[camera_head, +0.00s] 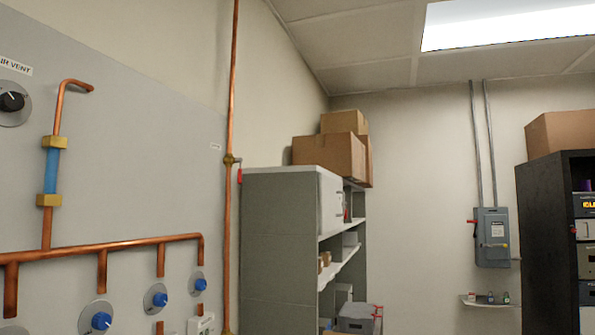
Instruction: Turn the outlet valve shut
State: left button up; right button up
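No label reading outlet is legible, so I cannot tell which valve is the outlet valve. On the grey panel at the left are three blue knobs: a near one (101,321), a middle one (159,300) and a far one (200,284). A black knob (12,101) on a round plate sits at the upper left under a partly cut-off label ending in "VENT". A vertical copper pipe carries a brass valve (230,160) with a red handle (239,175) hanging down beside it. Neither of my grippers is in view.
Copper piping (110,246) runs along the panel. A grey shelf cabinet (280,250) with cardboard boxes (330,153) on top stands beyond the vertical pipe. A grey electrical box (492,237) hangs on the back wall. A black rack (545,230) stands at the right. The floor is out of view.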

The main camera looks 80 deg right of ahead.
aim_at(238, 159)
jog(key=k+z, duration=0.1)
jog(key=z, duration=2)
